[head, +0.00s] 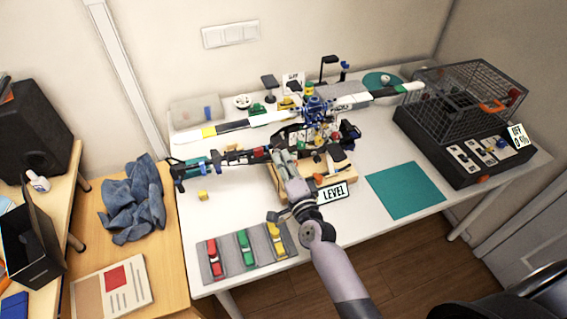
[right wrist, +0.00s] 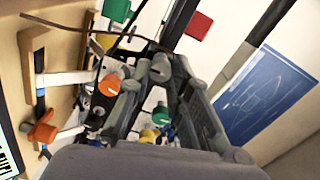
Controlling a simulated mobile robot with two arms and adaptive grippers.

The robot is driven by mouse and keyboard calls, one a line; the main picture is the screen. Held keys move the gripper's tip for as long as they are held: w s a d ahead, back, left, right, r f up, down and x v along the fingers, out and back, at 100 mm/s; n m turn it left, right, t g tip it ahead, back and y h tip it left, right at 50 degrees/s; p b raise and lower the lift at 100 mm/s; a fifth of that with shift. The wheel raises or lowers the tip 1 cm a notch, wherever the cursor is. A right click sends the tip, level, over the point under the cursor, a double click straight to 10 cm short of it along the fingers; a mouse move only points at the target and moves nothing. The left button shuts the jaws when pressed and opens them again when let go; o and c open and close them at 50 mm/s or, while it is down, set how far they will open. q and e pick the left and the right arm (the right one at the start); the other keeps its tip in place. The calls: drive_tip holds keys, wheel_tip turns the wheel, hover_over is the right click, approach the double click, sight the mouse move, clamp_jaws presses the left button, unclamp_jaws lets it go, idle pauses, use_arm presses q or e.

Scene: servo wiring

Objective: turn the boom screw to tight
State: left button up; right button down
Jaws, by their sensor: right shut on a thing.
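The helicopter model stands on a wooden stand (head: 286,190) in the middle of the white table. Its dark tail boom (head: 232,159) reaches out to the left, with a blue tail end. My right gripper (head: 275,148) is at the place where the boom meets the body. In the right wrist view its grey fingers (right wrist: 163,62) are closed around a pale knob (right wrist: 160,69), which I take for the boom screw. The fingers hide most of the screw, so its turn angle cannot be read. My left gripper is not in view.
Orange (right wrist: 108,86) and green (right wrist: 161,114) knobs sit close to the fingers. A white sign reading LEVEL (head: 334,193) stands in front. A grey tray (head: 260,249) holds red, green and yellow pieces. A teal mat (head: 405,190) lies clear at right, before a black cage unit (head: 460,150).

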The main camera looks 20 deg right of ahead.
idle(0.4)
drive_tip(key=c, duration=1.5)
unclamp_jaws()
drive_tip(key=shift+o, duration=0.2)
drive_tip(key=s, duration=1.2)
drive_tip(key=shift+d, duration=0.25)
